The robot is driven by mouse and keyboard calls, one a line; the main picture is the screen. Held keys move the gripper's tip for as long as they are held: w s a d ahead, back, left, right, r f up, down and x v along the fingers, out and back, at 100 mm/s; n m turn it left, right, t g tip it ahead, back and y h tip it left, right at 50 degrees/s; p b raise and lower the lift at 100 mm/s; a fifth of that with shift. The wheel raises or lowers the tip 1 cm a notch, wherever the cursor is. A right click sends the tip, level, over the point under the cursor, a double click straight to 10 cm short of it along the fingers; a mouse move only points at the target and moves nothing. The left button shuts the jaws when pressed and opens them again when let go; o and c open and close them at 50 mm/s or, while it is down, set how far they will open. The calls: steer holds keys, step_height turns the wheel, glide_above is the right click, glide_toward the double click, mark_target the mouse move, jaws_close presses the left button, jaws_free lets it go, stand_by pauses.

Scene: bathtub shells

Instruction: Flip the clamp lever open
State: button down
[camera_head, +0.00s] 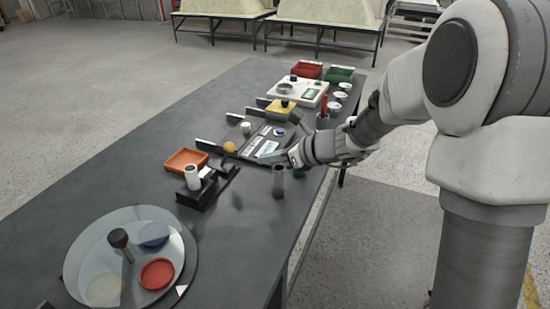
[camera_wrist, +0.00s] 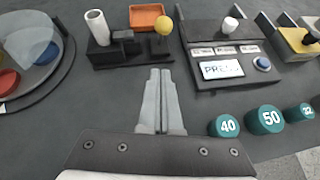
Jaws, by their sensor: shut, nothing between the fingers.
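The clamp is a black fixture (camera_head: 207,190) on the dark bench, with a white tube (camera_head: 192,177) standing at its left end. In the wrist view the fixture (camera_wrist: 115,52) is at the upper left, with the tube (camera_wrist: 97,28) tilted in the picture. The lever carries a yellow ball knob (camera_head: 229,147) on a thin stem at the fixture's right end; the knob also shows in the wrist view (camera_wrist: 162,26), standing above the base. My gripper (camera_wrist: 160,74) is shut and empty, its fingertips apart from the lever and just short of the fixture.
An orange tray (camera_head: 186,160) lies behind the clamp. A panel with a "PRESS" screen (camera_wrist: 222,69) and blue button (camera_wrist: 262,64) is to the right. Teal numbered caps (camera_wrist: 265,120) stand right of my gripper. A round turntable (camera_head: 130,255) sits at the near left.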

steer(key=b+x, duration=0.1)
steer(key=x, duration=0.3)
steer(key=shift+f, duration=0.2)
steer(key=a, duration=0.1)
steer(key=w+a, duration=0.1)
steer(key=a, duration=0.1)
steer(key=shift+w+r, duration=0.3)
steer(key=shift+w, duration=0.05)
steer(key=shift+w+a+r, duration=0.15)
steer(key=shift+w+a, duration=0.15)
steer(key=shift+a, duration=0.15)
steer(key=shift+a+r+p, duration=0.1)
steer(key=shift+r+p, duration=0.15)
steer(key=shift+p, duration=0.3)
